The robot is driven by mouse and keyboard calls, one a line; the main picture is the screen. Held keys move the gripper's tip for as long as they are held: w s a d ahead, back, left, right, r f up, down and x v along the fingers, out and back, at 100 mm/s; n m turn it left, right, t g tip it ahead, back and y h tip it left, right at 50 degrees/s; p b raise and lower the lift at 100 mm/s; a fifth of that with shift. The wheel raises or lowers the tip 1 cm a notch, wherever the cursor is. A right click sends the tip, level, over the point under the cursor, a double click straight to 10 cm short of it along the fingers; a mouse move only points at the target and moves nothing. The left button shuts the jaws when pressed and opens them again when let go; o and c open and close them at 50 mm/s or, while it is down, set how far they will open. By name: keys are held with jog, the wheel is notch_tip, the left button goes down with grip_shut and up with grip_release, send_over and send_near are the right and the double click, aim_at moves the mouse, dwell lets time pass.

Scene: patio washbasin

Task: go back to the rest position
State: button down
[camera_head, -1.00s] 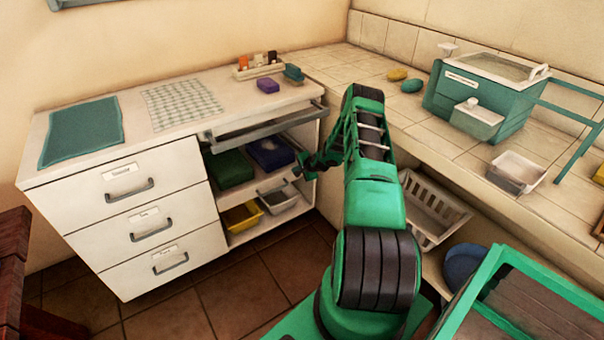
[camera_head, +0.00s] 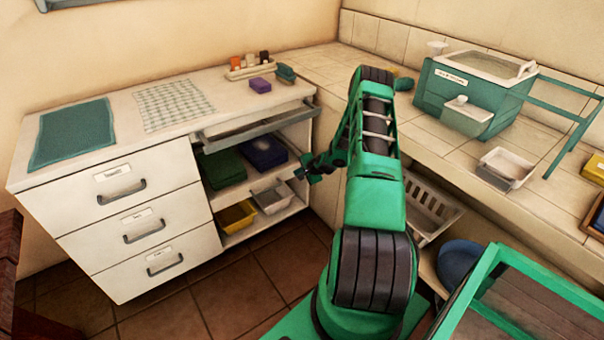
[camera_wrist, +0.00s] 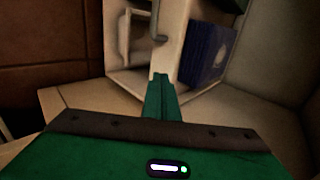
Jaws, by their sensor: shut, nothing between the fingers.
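My arm rises in the middle of the head view, and its forearm bends down toward the open shelves. My gripper (camera_head: 304,171) is small there, in front of the right end of the shelf unit, apart from it as far as I can tell. In the wrist view the fingers (camera_wrist: 161,80) are together with nothing between them. Beyond them the wrist view shows part of the shelves and a dark blue item (camera_wrist: 207,52).
A white drawer unit (camera_head: 130,215) stands at left, with open shelves holding green and blue items and yellow and grey bins. The tiled counter (camera_head: 455,135) at right carries a teal box (camera_head: 450,88) and a white tray (camera_head: 507,167). A green-framed cart (camera_head: 480,275) stands front right.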

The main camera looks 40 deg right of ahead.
jog(key=shift+v, duration=2.45)
jog(key=s+a+r+n+g, duration=0.25)
jog(key=s+a+r, duration=0.2)
jog(key=r, duration=0.55)
jog(key=s+a+r+n+g, duration=0.2)
jog(key=s+a+r+n, duration=0.25)
jog(key=r, duration=0.45)
jog(key=s+a+r+n+g, duration=0.2)
jog(key=s+a+r, duration=0.3)
jog(key=r, duration=0.5)
jog(key=s+a+r+n+g, duration=0.1)
jog(key=s+a+r, duration=0.3)
jog(key=s, duration=0.5)
jog(key=s+a+r+n+g+y, duration=0.1)
jog(key=s+a+r, duration=0.3)
jog(key=s, duration=0.5)
jog(key=s+a+r+n+g, duration=0.1)
jog(key=s+a+r, duration=0.3)
jog(key=s+a, duration=0.4)
jog(key=shift+s+n+y, duration=0.3)
jog(key=shift+s+n, duration=0.4)
jog(key=shift+s, duration=0.35)
jog(key=shift+a, duration=0.2)
